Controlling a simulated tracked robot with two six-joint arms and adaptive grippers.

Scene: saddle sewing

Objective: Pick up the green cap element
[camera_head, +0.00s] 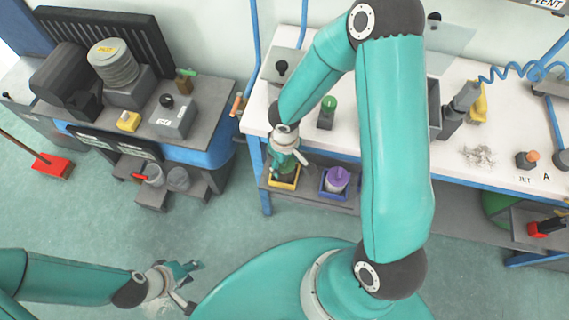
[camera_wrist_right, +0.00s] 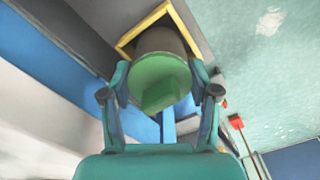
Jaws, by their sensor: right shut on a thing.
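The green cap element (camera_wrist_right: 160,78) is a round green disc with a raised block grip, on top of a dark cylinder (camera_wrist_right: 160,42) in the right wrist view. My right gripper (camera_wrist_right: 159,85) has its fingers closed against both sides of the cap. In the head view, my right gripper (camera_head: 287,160) reaches down over the yellow-rimmed tray (camera_head: 284,183) on the lower shelf and mostly hides the cap. Whether the cap is clear of the cylinder cannot be told. My left gripper (camera_head: 188,284) is open and empty above the floor at the lower left.
A blue-sided workbench (camera_head: 205,150) is to the left.

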